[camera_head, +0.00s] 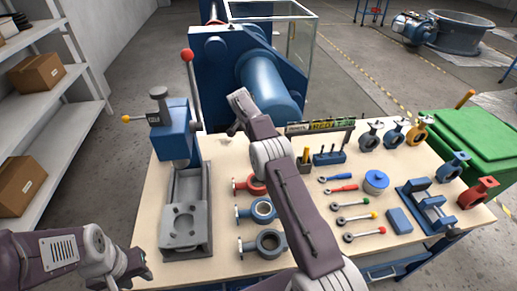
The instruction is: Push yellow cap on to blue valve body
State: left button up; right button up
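No separate yellow cap can be made out. A yellow valve-shaped piece (417,131) stands at the table's back right. A blue-lined ring valve (262,210) lies at the table's middle. My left gripper (136,272) is at the lower left, by the table's front left corner, apart from the valves; its finger opening is unclear. My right arm crosses the middle, its end (236,125) near the blue machine, with the fingers mostly hidden.
A blue press (175,140) with a grey base stands on the table's left. Several colored-handled wrenches (350,204), a round blue piece (376,181) and a blue vise (424,206) lie on the right. A green bin (470,130) stands beyond. Shelves (60,110) are at left.

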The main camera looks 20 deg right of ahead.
jog(key=shift+r, duration=0.5)
notch_tip(320, 180, up, 3)
jog(key=p, duration=0.4)
jog(key=shift+r, duration=0.1)
jog(key=shift+f, duration=0.2)
